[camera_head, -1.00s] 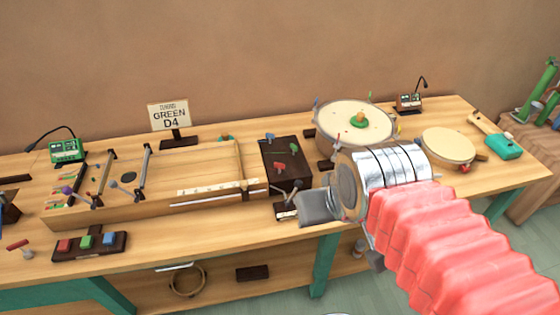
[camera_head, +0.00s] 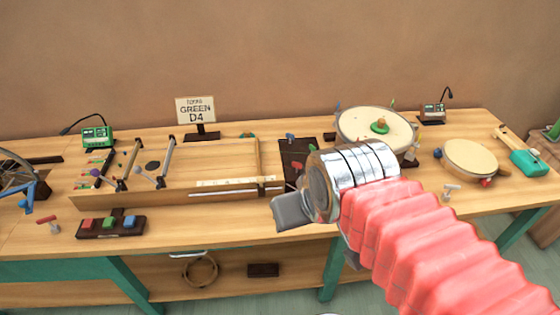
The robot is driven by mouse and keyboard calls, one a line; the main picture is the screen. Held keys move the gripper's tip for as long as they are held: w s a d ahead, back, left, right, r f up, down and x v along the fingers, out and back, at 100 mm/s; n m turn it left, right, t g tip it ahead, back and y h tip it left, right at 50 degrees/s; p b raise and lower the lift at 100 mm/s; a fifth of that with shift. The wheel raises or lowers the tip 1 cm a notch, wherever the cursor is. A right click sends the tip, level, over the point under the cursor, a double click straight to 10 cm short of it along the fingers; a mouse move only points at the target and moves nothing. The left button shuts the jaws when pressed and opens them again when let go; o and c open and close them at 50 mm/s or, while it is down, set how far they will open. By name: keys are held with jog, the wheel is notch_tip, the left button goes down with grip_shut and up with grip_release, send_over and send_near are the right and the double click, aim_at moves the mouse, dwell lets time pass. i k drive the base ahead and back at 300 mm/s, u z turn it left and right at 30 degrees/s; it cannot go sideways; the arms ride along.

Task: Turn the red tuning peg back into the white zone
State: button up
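A dark peg block (camera_head: 288,153) stands at the middle of the workbench, partly hidden behind my arm. A blue peg (camera_head: 290,137) and a green peg (camera_head: 312,147) show on it. A red peg (camera_head: 298,166) shows only in part, just above my gripper's wrist. No white zone can be made out near it. My gripper (camera_head: 292,211) is at the front of the bench, in front of the block in the picture. One grey finger part shows, and the other side is hidden, so its opening cannot be told. No held thing is visible.
A long wooden stringed box (camera_head: 225,170) lies left of the block. A round drum (camera_head: 360,125) stands right, behind my arm, with a smaller drum (camera_head: 470,158) further right. A stand with coloured buttons (camera_head: 112,222) is at front left. A "GREEN D4" sign (camera_head: 196,110) stands behind.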

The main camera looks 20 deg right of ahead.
aim_at(296, 166)
jog(key=u, duration=1.15)
jog(key=k, duration=0.8)
jog(key=z, duration=1.1)
jog(key=i, duration=1)
jog(key=z, duration=0.05)
